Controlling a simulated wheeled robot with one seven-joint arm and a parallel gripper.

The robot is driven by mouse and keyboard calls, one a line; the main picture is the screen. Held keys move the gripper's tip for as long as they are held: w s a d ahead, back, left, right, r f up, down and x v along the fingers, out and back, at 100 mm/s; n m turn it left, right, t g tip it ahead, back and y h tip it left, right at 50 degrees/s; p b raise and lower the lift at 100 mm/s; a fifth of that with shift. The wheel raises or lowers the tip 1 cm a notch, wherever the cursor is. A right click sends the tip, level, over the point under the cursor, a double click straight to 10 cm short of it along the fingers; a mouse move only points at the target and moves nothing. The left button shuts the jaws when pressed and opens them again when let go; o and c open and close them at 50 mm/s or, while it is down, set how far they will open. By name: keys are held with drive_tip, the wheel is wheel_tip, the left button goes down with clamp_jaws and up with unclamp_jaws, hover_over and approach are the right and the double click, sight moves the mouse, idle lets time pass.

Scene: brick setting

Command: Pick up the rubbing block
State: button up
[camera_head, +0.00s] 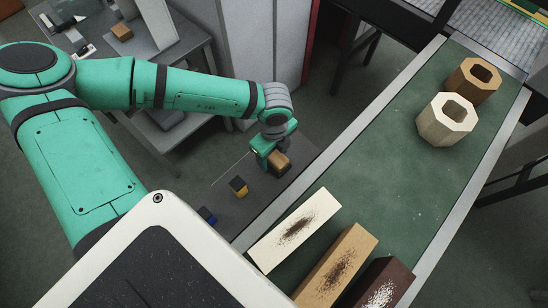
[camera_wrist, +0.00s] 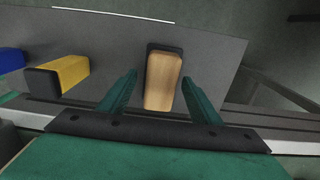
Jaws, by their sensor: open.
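A tan wooden block with a dark end (camera_head: 279,163), which looks like the rubbing block, is on a narrow grey shelf beside the green-topped bench. In the wrist view the block (camera_wrist: 163,82) lies between the two green fingers of my gripper (camera_wrist: 160,77). The fingers are apart, with a gap showing on each side of the block. My gripper (camera_head: 271,156) is over the shelf in the head view, and it partly hides the block.
A yellow block with a dark end (camera_head: 238,187) and a blue one (camera_head: 207,215) are on the shelf to the left. The green bench (camera_head: 360,150) holds several smudged bars and two hollow octagonal pieces (camera_head: 446,118). A grey table (camera_head: 165,130) stands behind my arm.

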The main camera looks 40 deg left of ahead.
drive_tip(key=shift+f, duration=0.25)
drive_tip(key=c, duration=1.1)
drive_tip(key=shift+w+r, duration=0.1)
drive_tip(key=shift+r, duration=0.05)
